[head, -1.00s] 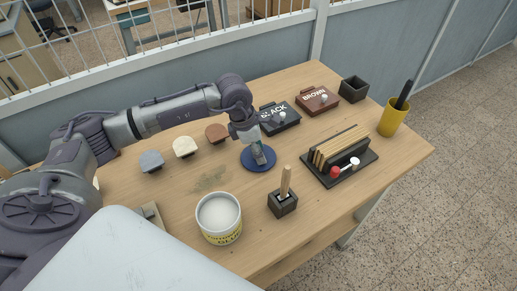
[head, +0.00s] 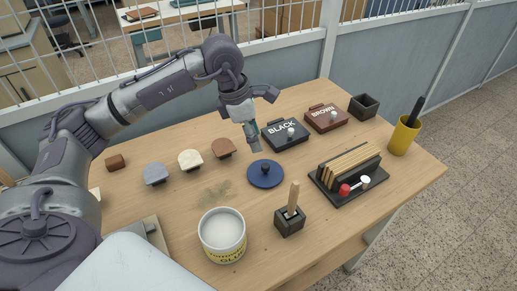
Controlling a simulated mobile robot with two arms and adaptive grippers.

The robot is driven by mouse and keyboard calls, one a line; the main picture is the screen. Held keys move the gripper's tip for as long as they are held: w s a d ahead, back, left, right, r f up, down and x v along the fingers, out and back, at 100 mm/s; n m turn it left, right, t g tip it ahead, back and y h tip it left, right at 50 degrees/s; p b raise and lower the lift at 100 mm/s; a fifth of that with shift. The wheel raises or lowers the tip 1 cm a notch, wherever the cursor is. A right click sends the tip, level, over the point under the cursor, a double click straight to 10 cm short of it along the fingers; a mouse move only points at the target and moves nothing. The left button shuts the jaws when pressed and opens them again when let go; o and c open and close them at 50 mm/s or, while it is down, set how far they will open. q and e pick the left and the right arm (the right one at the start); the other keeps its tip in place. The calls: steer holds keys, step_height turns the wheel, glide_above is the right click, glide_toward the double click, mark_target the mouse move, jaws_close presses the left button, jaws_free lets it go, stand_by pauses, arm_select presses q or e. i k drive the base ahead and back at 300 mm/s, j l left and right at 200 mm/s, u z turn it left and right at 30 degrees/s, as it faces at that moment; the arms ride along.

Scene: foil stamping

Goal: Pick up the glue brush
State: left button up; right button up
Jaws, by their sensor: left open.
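The glue brush (head: 293,198) stands upright with its pale wooden handle up in a small dark block holder (head: 289,224). The holder hides its lower end. A white glue pot (head: 222,252) with a yellow label stands to its left, with pale contents. My left gripper (head: 262,116) is open and empty, raised above the table behind the round blue lid (head: 265,175) with its dark knob. It is apart from the brush, farther back and to the left of it. My right gripper is not in view.
Black (head: 284,136) and brown (head: 326,119) cases lie at the back. A rack of wooden boards (head: 350,160) and a yellow cup (head: 403,138) stand right. Several small coloured knobbed pieces, including a cream one (head: 191,160), line the left. Table between lid and brush is clear.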

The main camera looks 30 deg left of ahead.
mark_target(295, 190)
steer(key=k+l, duration=1.1)
steer(key=k, duration=0.2)
